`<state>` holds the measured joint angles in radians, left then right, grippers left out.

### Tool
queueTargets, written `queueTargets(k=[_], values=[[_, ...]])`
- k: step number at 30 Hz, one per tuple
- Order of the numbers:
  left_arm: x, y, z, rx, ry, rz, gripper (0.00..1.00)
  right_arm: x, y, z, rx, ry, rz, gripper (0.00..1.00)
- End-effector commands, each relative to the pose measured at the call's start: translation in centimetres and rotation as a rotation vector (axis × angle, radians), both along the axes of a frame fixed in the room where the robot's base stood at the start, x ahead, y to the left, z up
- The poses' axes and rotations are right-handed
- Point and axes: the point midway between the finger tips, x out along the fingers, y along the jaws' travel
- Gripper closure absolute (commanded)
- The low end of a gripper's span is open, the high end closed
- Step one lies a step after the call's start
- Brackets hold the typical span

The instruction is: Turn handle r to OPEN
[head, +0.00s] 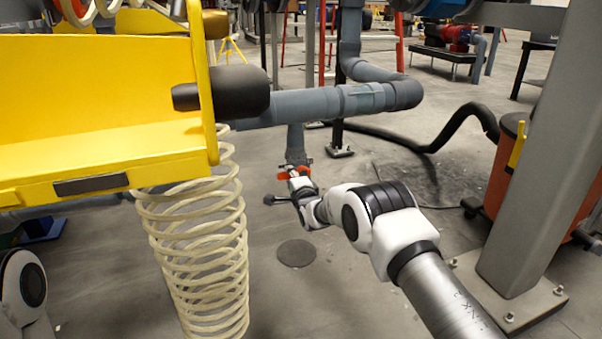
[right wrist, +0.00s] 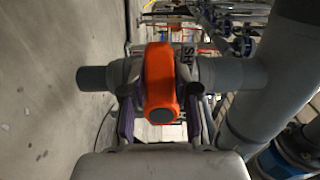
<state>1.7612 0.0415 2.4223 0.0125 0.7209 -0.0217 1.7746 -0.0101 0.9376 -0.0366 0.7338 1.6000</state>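The valve handle r is orange. In the head view the handle (head: 293,173) sits on a grey pipe (head: 295,140) below the horizontal pipe run. In the right wrist view the handle (right wrist: 161,84) fills the middle, lying across a grey valve body with a dark pipe end on the left. My right gripper (head: 298,178) is at the handle. Its fingers (right wrist: 161,105) stand on both sides of the handle, seemingly with small gaps; firm contact is not visible. My left gripper is out of view.
A yellow frame (head: 100,150) and a cream coiled hose (head: 200,260) stand on the left. A grey post (head: 535,150) and an orange bin (head: 507,165) stand on the right. A black hose (head: 430,145) runs across the floor. The floor in front of the pipe is clear.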

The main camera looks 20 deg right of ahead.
Motion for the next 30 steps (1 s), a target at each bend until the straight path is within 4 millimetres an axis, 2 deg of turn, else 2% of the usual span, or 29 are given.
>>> queueTargets(k=[5,9,13,18,30], values=[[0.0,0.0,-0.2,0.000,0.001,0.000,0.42,0.0,-0.1,-0.4,-0.054,-0.002,-0.001,1.00],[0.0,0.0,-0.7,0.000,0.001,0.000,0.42,0.0,-0.3,-1.2,-0.270,-0.009,-0.001,1.00],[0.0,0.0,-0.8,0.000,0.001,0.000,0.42,0.0,-0.5,-1.6,-0.390,-0.012,-0.002,1.00],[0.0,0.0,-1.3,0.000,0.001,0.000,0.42,0.0,-1.0,-2.5,-0.635,-0.021,-0.002,1.00],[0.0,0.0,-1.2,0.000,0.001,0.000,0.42,0.1,-2.5,-3.6,-1.095,-0.034,-0.004,1.00]])
